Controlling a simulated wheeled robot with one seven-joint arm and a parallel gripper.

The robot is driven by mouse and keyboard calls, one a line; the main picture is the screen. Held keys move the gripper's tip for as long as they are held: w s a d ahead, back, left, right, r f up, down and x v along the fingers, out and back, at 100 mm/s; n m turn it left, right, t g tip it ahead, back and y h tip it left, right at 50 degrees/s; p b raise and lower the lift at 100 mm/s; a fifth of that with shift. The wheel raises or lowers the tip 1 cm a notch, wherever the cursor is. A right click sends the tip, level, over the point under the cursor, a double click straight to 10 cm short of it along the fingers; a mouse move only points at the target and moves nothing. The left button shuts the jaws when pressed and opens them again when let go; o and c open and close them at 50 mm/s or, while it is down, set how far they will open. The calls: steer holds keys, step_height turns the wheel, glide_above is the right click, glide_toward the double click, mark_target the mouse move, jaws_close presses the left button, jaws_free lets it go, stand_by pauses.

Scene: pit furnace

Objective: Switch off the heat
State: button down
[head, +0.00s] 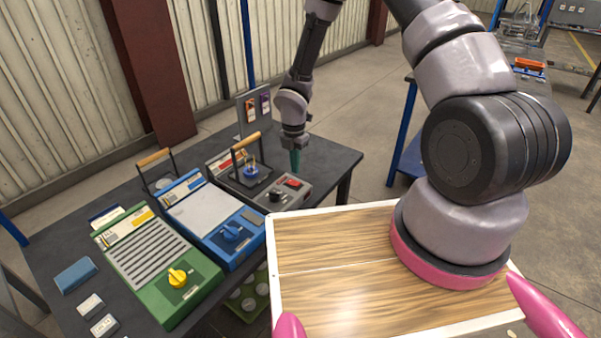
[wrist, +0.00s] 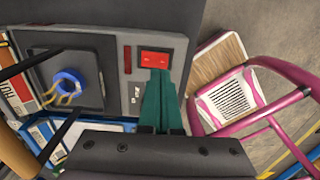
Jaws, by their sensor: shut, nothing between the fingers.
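The grey furnace unit (head: 262,180) stands at the far right part of the dark table, with a handle over its left part. A red switch (head: 293,183) and a dark knob (head: 274,195) are on its right panel. In the wrist view the red switch (wrist: 155,58) sits in a dark frame. My gripper (head: 295,166) points down over this panel with teal fingers. In the wrist view my gripper (wrist: 160,76) is shut and empty, its tips overlapping the switch's lower edge. I cannot tell whether they touch it. The switch's position is unclear.
A blue unit (head: 205,215) and a green unit (head: 150,262) with a yellow knob stand to the left on the table (head: 60,235). A blue ring (wrist: 68,82) with thin prongs sits on the furnace's black plate. My wooden-topped base is at the table's right.

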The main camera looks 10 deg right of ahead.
step_height(320, 180, up, 10)
steer(key=shift+a+f, duration=0.15)
steer(key=shift+f, duration=0.1)
steer(key=shift+w, duration=0.1)
step_height(320, 180, up, 11)
steer(key=m+t, duration=0.2)
steer(key=m, duration=0.4)
glide_above(294, 183)
steer(key=d, duration=0.6)
steer(key=s+d+r+m+t, duration=0.1)
steer(key=s+d+r+m, duration=0.2)
steer(key=r, duration=0.4)
steer(key=s+d+r+m, duration=0.1)
steer(key=d+r+m, duration=0.1)
steer(key=r+m, duration=0.45)
steer(key=s+d+r+m+t+y, duration=0.1)
steer(key=s+d+r+m+t, duration=0.1)
steer(key=s+r+m, duration=0.5)
steer(key=s+d+r+m+t+y, duration=0.1)
steer(key=s+d+r+m+t, duration=0.1)
steer(key=s+r+m, duration=0.6)
steer(key=shift+s+m, duration=0.35)
steer(key=shift+s, duration=0.75)
